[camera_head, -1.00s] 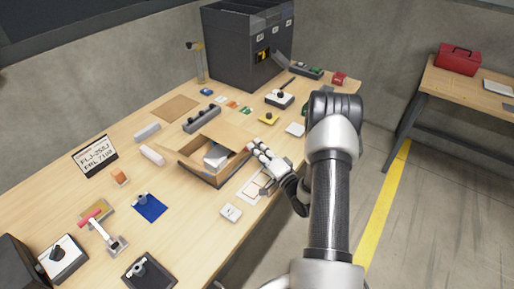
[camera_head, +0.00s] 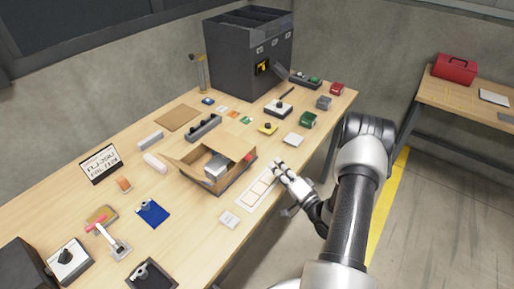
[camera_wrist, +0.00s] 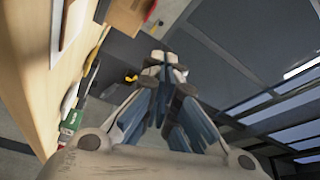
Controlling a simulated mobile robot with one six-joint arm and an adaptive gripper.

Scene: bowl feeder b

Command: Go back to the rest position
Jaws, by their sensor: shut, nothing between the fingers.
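My gripper (camera_head: 281,172) is shut and empty, over the front edge of the wooden table, to the right of an open cardboard box. In the wrist view the fingertips (camera_wrist: 163,62) are together with nothing between them. My arm reaches up from the lower right and bends back toward the table. The cardboard box (camera_head: 233,186) has its flaps open and holds a grey block (camera_head: 215,168) and a small red thing (camera_head: 247,156).
A white card strip (camera_head: 259,189) lies just left of my gripper. A dark feeder cabinet (camera_head: 235,65) stands at the back of the table. A red toolbox (camera_head: 455,69) sits on another table. Floor right of my arm is clear.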

